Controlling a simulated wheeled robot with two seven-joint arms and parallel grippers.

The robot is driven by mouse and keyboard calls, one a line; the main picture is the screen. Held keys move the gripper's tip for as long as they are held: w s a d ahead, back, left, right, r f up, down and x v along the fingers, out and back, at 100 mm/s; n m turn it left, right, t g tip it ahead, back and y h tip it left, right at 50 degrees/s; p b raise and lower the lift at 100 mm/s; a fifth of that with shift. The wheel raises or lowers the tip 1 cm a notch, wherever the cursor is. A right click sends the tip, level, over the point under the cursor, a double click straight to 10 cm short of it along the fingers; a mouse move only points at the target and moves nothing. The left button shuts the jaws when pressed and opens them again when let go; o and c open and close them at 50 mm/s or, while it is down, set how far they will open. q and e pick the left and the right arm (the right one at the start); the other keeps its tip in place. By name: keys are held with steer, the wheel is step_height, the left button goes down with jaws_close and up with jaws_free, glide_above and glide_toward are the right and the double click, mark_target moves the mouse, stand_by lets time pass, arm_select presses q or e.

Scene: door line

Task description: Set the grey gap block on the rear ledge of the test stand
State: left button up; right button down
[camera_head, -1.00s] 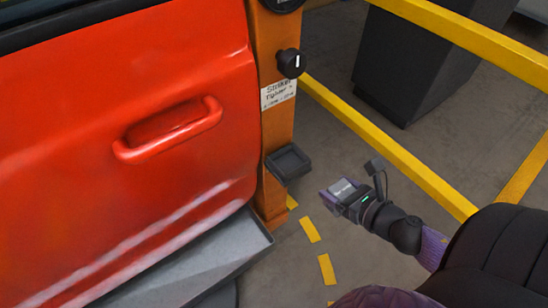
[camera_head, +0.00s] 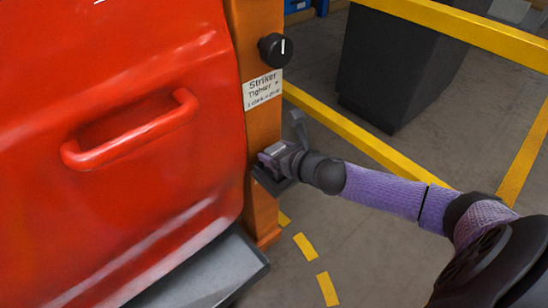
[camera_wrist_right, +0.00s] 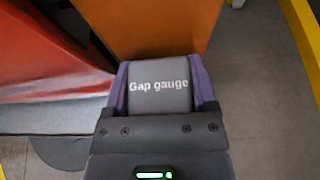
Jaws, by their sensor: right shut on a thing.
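The grey gap block (camera_wrist_right: 158,72), lettered "Gap gauge", sits between the purple fingers of my right gripper (camera_wrist_right: 160,82) in the wrist view. In the head view my right gripper (camera_head: 272,155) is shut on it, close to the orange post (camera_head: 262,215) of the test stand. A small dark ledge (camera_head: 266,182) on that post is right below the gripper and partly hidden by it. I cannot tell whether the block touches the ledge. My left gripper is not in view.
A red door (camera_head: 110,190) with a handle (camera_head: 130,132) fills the left. A black knob (camera_head: 275,49) and a "Striker" label (camera_head: 262,89) are on the post above the ledge. Yellow rails (camera_head: 350,130) and a dark cabinet (camera_head: 395,70) stand behind my right arm.

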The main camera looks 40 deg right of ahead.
steer(key=shift+c, duration=1.4)
jaws_free()
steer(key=shift+f, duration=0.2)
steer(key=shift+o, duration=1.1)
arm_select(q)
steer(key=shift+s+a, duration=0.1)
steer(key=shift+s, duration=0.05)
arm_select(e)
steer(key=shift+o, duration=0.3)
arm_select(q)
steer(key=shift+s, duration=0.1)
arm_select(e)
steer(key=shift+r, duration=0.1)
